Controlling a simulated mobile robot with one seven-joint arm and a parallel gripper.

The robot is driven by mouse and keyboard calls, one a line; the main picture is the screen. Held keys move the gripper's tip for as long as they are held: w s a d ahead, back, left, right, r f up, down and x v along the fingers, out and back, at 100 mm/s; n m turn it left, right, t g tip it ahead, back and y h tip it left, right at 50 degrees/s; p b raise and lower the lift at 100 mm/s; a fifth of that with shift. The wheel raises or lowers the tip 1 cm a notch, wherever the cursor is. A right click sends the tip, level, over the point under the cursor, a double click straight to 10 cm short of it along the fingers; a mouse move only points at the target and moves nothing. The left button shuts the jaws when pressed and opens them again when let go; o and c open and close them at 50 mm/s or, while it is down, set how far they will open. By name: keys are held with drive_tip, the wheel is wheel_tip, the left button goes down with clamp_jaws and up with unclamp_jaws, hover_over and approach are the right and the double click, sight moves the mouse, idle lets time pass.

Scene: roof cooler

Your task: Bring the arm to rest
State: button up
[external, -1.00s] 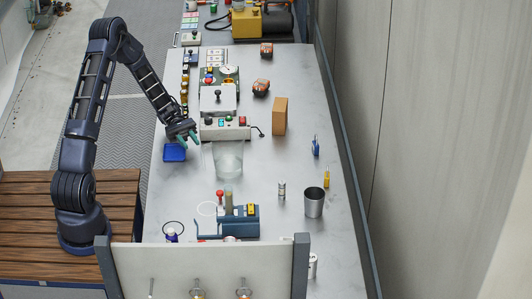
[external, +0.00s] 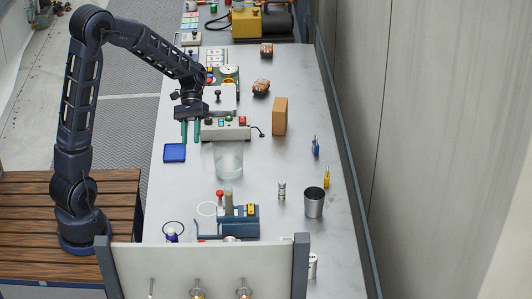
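My arm rises from its base at the left of the external view and bends over the table (external: 262,173). My gripper (external: 190,139) points down at the table's left side, above and behind a small blue tray (external: 174,152). Its two green fingers are apart, with nothing visible between them. Its height above the table is hard to judge.
A control box (external: 225,130) with buttons is just right of my gripper, with a clear container (external: 228,158) in front. A brown box (external: 280,116), a metal cup (external: 314,202) and a blue device (external: 238,220) stand on the table.

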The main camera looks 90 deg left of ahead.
drive_tip(key=s+d+r+m+t+y, duration=0.2)
drive_tip(key=s+d+r+m+y, duration=0.3)
drive_tip(key=d, duration=0.5)
drive_tip(key=s+d+r+m+t+y, duration=0.3)
drive_tip(key=s+d+r+m+y, duration=0.2)
drive_tip(key=s+d+r+m, duration=0.3)
drive_tip(key=s+d, duration=0.1)
drive_tip(key=d, duration=0.2)
drive_tip(key=shift+s+d, duration=0.2)
drive_tip(key=shift+s, duration=0.1)
